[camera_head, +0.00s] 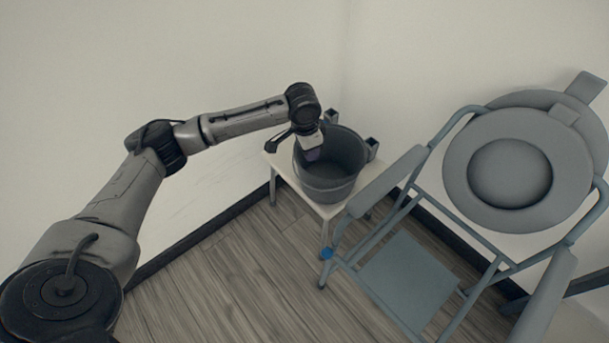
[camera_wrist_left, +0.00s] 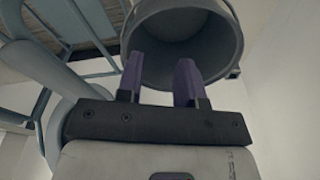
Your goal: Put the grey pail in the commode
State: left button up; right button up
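The grey pail (camera_head: 330,181) stands upright on a small white stool (camera_head: 325,211) in the corner. Its open mouth also shows in the left wrist view (camera_wrist_left: 190,45). My left gripper (camera_head: 313,153) is over the near-left part of the pail's mouth. In the left wrist view its two purple fingers (camera_wrist_left: 160,80) are apart, close to the rim; I cannot tell whether they touch it. The commode (camera_head: 388,185) stands to the right, a blue-grey tube frame with armrests. Its round ring seat (camera_head: 461,165) is tilted up towards the backrest. My right gripper is not in view.
Walls meet behind the stool, close to the pail. The commode's left armrest is beside the pail. A flat grey panel (camera_head: 410,278) sits low in the commode's frame. The wooden floor (camera_head: 220,285) in front of the stool is clear.

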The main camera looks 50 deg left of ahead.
aim_at(310, 173)
pick_arm(q)
notch_tip(310, 173, down, 10)
jog(key=m+b, duration=0.3)
jog(key=m, duration=0.2)
jog(key=m+b, duration=0.3)
jog(key=m, duration=0.3)
jog(key=shift+w+d+f+h+b, duration=0.15)
jog(key=shift+h+b, duration=0.15)
jog(key=shift+b, duration=0.05)
jog(key=f+b, duration=0.3)
jog(key=shift+w+d+f, duration=0.1)
jog(key=shift+w+f, duration=0.05)
jog(key=shift+w, duration=0.1)
